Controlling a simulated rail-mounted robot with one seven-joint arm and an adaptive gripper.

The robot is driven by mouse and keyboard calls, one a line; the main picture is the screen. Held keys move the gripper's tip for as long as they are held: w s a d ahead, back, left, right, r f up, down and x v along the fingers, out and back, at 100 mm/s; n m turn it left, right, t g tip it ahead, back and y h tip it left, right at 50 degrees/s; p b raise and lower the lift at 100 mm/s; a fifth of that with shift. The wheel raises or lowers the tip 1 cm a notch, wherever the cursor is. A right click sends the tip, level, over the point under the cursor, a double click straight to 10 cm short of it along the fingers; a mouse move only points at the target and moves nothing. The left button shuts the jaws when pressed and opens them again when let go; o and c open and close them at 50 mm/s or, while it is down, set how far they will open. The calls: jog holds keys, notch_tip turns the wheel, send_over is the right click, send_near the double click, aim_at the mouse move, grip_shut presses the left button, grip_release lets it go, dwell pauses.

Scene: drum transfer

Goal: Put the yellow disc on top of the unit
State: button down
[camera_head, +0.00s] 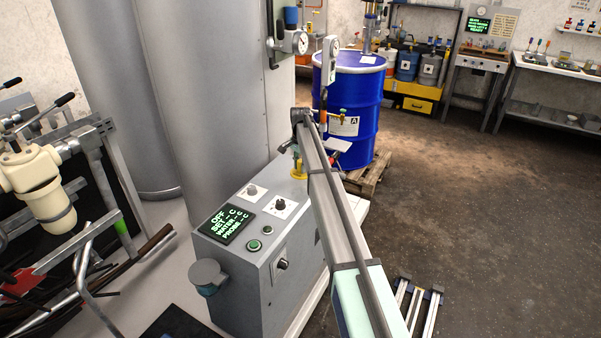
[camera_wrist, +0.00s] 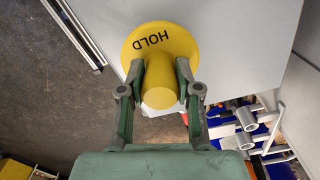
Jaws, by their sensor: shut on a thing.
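The yellow disc (camera_wrist: 186,39) has the word HOLD on its face and a round yellow knob (camera_wrist: 160,88) in the middle. My gripper (camera_wrist: 160,75) is shut on the knob, one finger on each side. In the head view the disc (camera_head: 297,172) shows small at the far end of the grey unit's (camera_head: 235,290) top, partly behind my arm.
A blue drum (camera_head: 355,95) stands on a wooden pallet (camera_head: 372,178) behind the unit. A large grey tank (camera_head: 215,90) stands to the left. Pipes and a cream filter housing (camera_head: 40,185) fill the left side. The floor (camera_head: 480,210) at the right is mostly clear.

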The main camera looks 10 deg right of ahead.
jog(key=shift+f+p, duration=0.55)
jog(key=shift+f, duration=1.45)
jog(key=shift+f, duration=0.1)
jog(key=c, duration=0.8)
grip_release()
notch_tip(320, 180, up, 12)
jog(key=b, duration=0.4)
